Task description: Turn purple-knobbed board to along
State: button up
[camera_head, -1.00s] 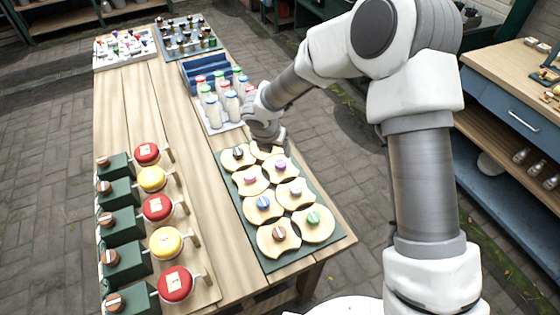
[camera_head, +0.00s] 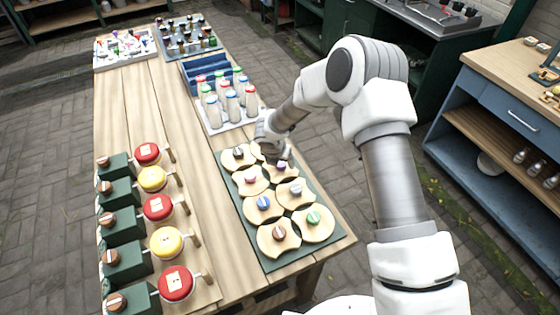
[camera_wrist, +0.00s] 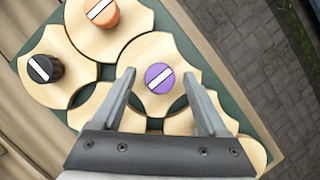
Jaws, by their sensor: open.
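The purple-knobbed board (camera_wrist: 147,50) is a pale wooden disc with scooped sides in the wrist view. Its purple knob (camera_wrist: 159,78) has a white stripe running diagonally, lower left to upper right. My gripper (camera_wrist: 159,76) is open, with one fingertip left and one right of the purple knob, apart from it. I cannot tell how far above the board the fingertips are. In the head view my gripper (camera_head: 277,153) is over the far right of the board group and partly hides the purple knob (camera_head: 282,165).
Boards with orange (camera_wrist: 103,13) and black (camera_wrist: 44,68) knobs sit close beside it on a green base (camera_wrist: 233,106). More boards with blue (camera_head: 263,202) and green (camera_head: 313,218) knobs lie nearer. Bottles (camera_head: 231,106) stand behind my gripper. Red- and yellow-lidded churns (camera_head: 158,208) line the left.

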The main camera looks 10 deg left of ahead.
jog(key=shift+c, duration=0.3)
grip_shut()
jog(key=shift+a+m+b, duration=0.1)
jog(key=shift+m+b, duration=0.25)
jog(key=shift+m, duration=0.05)
jog(key=m+h+b, duration=0.1)
jog(key=m+b, duration=0.1)
jog(key=m, duration=0.1)
jog(key=shift+a+f, duration=0.1)
jog(key=shift+f, duration=0.05)
jog(key=m+g+h+b, duration=0.1)
jog(key=m, duration=0.1)
jog(key=m+g+h+b, duration=0.1)
jog(key=m+b, duration=0.1)
jog(key=m, duration=0.1)
jog(key=shift+w+a+b, duration=0.1)
jog(key=shift+b, duration=0.2)
jog(key=m+g+b, duration=0.1)
jog(key=m, duration=0.2)
jog(key=m+b, duration=0.1)
jog(key=m, duration=0.1)
jog(key=shift+w+m+g+h, duration=0.15)
jog(key=shift+m+g+h, duration=0.25)
jog(key=shift+m+g+b, duration=0.55)
jog(key=shift+m+g, duration=0.15)
jog(key=shift+m, duration=0.9)
jog(key=shift+w+r, duration=0.1)
jog(key=shift+r, duration=0.1)
